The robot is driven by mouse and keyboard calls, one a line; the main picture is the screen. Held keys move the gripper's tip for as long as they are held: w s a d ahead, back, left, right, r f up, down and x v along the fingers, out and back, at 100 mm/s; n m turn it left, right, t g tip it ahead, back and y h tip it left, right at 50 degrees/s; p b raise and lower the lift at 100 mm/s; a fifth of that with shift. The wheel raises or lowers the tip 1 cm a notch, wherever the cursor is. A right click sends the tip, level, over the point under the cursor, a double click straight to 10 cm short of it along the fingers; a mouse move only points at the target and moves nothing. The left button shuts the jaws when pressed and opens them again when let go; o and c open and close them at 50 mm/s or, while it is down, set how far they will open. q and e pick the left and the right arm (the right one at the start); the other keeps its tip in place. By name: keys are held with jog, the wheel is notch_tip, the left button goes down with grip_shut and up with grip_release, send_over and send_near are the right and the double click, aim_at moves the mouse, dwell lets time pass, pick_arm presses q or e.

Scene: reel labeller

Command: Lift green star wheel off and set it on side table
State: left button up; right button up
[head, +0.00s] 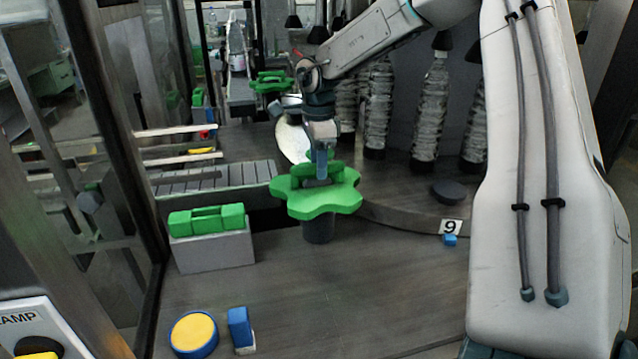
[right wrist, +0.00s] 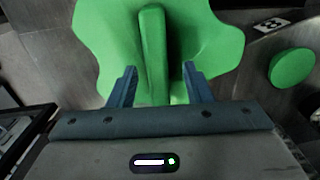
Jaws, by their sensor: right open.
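The green star wheel (head: 316,195) sits level on a dark round post (head: 318,231) in the middle of the head view. It has rounded lobes and a raised green bar handle on top. My right gripper (head: 321,165) points down at the handle from above. In the right wrist view the star wheel (right wrist: 205,45) fills the top, and its handle (right wrist: 153,50) runs between the two blue fingers of the gripper (right wrist: 156,88). The fingers are apart, with a gap on each side of the handle. My left gripper is not in view. No side table can be made out.
A green block on a grey stand (head: 210,250) is left of the wheel. A yellow-topped blue disc (head: 194,334) and a blue block (head: 240,328) lie in front. A conveyor (head: 215,178) lies behind left.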

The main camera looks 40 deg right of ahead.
jog(key=shift+s+a+f+p, duration=0.1)
jog(key=shift+a+f+p, duration=0.1)
jog(key=shift+f, duration=0.25)
jog(key=shift+s+a+f+p, duration=0.1)
jog(key=shift+f+p, duration=0.1)
jog(key=shift+f, duration=0.2)
jog(key=shift+w+f, duration=0.1)
jog(key=shift+f, duration=0.25)
jog(key=shift+w+d+f, duration=0.1)
jog(key=shift+d+f, duration=0.15)
jog(key=shift+a+r, duration=0.1)
grip_shut()
